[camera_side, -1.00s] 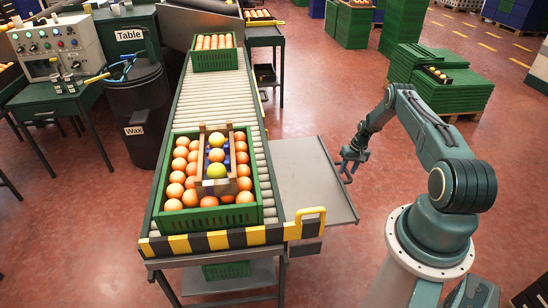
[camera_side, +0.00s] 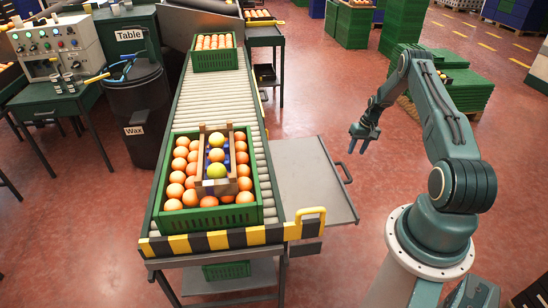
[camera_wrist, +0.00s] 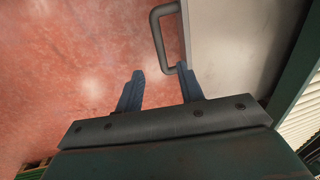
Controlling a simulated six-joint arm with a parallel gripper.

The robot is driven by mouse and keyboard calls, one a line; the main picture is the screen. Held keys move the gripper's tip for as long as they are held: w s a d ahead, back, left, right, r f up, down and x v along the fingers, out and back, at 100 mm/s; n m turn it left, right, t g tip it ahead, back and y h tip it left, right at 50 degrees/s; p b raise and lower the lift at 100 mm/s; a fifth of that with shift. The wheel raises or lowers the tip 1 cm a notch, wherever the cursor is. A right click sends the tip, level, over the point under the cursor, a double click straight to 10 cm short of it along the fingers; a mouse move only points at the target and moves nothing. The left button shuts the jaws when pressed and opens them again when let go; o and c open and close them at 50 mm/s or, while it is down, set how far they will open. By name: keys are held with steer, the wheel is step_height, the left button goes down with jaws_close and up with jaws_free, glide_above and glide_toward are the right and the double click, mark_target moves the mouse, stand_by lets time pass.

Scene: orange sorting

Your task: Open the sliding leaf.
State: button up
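The sliding leaf (camera_side: 315,190) is a flat grey panel jutting out to the right of the roller conveyor. Its dark handle (camera_side: 344,172) is on its right edge. In the wrist view the leaf (camera_wrist: 228,35) fills the upper right, and the handle (camera_wrist: 157,38) shows as a grey loop along its edge. My gripper (camera_side: 364,137) is up near the handle in the side view, apart from it and empty. In the wrist view its two blue fingers (camera_wrist: 160,70) are spread, and the right fingertip overlaps the handle's lower end in the picture.
A green crate of oranges (camera_side: 210,217) with a wooden divided box (camera_side: 204,187) in it stands on the conveyor (camera_side: 213,100), left of the leaf. A yellow bracket (camera_side: 305,222) is at the conveyor's front corner. Red floor right of the leaf is clear.

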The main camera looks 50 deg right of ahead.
steer(key=shift+s+d+r, duration=0.1)
steer(key=shift+s+r, duration=0.05)
steer(key=shift+r, duration=0.6)
steer(key=shift+s+d+r, duration=0.1)
steer(key=shift+r, duration=0.65)
steer(key=w+a+r+n+h, duration=0.1)
steer(key=w+a+r, duration=0.3)
steer(key=r, duration=0.4)
steer(key=w+a+r+n, duration=0.1)
steer(key=w+a+r, duration=0.3)
steer(key=r, duration=0.4)
steer(key=w+a+r+n+h, duration=0.1)
steer(key=w+a+r+n, duration=0.1)
steer(key=a+r, duration=1.35)
steer(key=s+a+r+n+t, duration=0.1)
steer(key=s+a+r, duration=0.35)
steer(key=a, duration=0.25)
steer(key=s+a+r+n+t, duration=0.1)
steer(key=s+a+r, duration=0.3)
steer(key=a+r, duration=0.25)
steer(key=s+a+n+t, duration=0.1)
steer(key=s+a, duration=0.4)
steer(key=s, duration=0.2)
steer(key=s+a+f+n+t, duration=0.1)
steer(key=s+a, duration=0.4)
steer(key=s, duration=0.2)
steer(key=shift+s+a+n, duration=0.25)
steer(key=shift+s+n, duration=0.15)
